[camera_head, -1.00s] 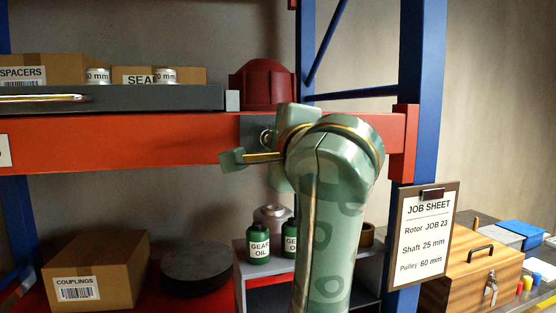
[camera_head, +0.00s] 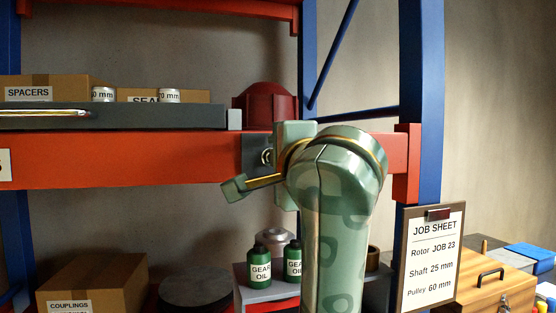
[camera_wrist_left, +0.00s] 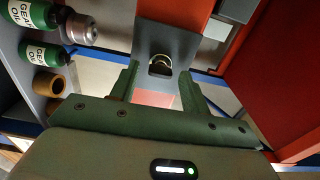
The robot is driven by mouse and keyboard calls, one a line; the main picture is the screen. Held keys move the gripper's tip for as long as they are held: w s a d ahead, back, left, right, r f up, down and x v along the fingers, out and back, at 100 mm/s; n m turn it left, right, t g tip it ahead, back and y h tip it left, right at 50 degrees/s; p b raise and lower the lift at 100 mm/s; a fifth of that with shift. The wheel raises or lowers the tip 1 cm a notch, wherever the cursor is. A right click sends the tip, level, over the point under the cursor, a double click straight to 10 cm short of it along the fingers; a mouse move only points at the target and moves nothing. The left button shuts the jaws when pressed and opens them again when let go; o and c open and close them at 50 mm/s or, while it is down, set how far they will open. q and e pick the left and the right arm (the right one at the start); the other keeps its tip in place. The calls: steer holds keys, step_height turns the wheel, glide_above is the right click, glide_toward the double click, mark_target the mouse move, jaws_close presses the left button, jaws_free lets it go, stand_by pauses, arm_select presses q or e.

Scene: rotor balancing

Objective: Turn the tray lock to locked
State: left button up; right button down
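The tray lock is a dark plate (camera_head: 250,147) with a small metal ring-shaped knob (camera_head: 266,157), on the right part of the red shelf beam. The grey tray (camera_head: 160,117) lies on the shelf above. My left gripper (camera_head: 262,178) is at the lock, its fingers either side of the knob in this view. In the left wrist view, my left gripper (camera_wrist_left: 158,72) is open, and the knob (camera_wrist_left: 160,66) shows between or just beyond the fingertips. I cannot tell whether a finger touches it. The lock's setting cannot be read. My right gripper is not in view.
A dark red domed object (camera_head: 265,108) stands behind the beam. Below are green gear oil bottles (camera_head: 260,268) on a grey stand and a couplings box (camera_head: 95,280). A blue rack post (camera_head: 424,100) and a job sheet board (camera_head: 432,257) are to the right.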

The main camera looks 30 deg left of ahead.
arm_select(q)
steer(key=p+v, duration=0.3)
steer(key=v, duration=1.3)
steer(key=shift+d, duration=0.15)
